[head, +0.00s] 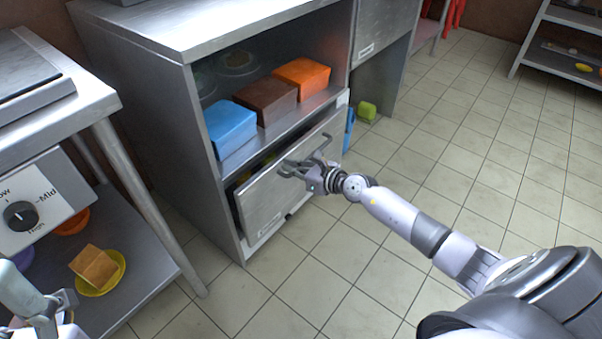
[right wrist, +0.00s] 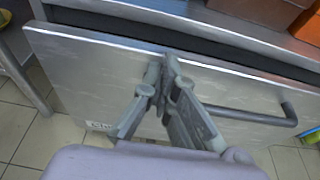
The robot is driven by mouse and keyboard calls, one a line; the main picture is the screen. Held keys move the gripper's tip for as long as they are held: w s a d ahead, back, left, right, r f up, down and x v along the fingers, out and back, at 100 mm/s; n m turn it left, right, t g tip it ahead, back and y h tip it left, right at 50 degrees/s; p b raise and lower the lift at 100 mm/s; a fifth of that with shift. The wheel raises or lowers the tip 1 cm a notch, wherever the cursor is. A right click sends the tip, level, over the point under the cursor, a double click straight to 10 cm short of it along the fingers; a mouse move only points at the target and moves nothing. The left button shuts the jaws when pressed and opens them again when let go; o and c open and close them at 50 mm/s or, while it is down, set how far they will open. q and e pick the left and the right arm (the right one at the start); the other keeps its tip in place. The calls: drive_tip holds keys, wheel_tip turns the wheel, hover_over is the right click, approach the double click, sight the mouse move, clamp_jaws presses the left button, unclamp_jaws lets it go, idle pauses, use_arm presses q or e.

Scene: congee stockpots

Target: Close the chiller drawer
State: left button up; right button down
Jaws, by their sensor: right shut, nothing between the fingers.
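The chiller drawer (head: 262,210) is the low steel drawer in the cabinet. Its front stands out from the cabinet, with a dark gap above it and something yellow inside. In the right wrist view the drawer front (right wrist: 85,75) spans the picture, with its bar handle (right wrist: 262,118) to the right of the fingers. My right gripper (head: 302,172) is shut and empty, its fingertips (right wrist: 167,68) at the drawer front near the top edge; contact is unclear. My left gripper (head: 38,305) shows only partly at the lower left corner, and its jaw state is unclear.
Blue (head: 230,127), brown (head: 265,99) and orange (head: 302,77) blocks sit on the shelf above the drawer. A steel table with a control knob (head: 20,215) stands at left. A green block (head: 367,110) lies beyond the drawer. Tiled floor at right is open.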

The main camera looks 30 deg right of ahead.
sight(276, 159)
drive_tip(key=shift+w+a+f, duration=0.1)
drive_tip(key=shift+w+a, duration=0.05)
drive_tip(key=shift+w, duration=0.15)
drive_tip(key=w, duration=0.1)
drive_tip(key=w+a, duration=0.1)
drive_tip(key=w, duration=0.1)
drive_tip(key=w+a, duration=0.1)
drive_tip(key=shift+w, duration=0.35)
drive_tip(key=shift+s+d, duration=0.1)
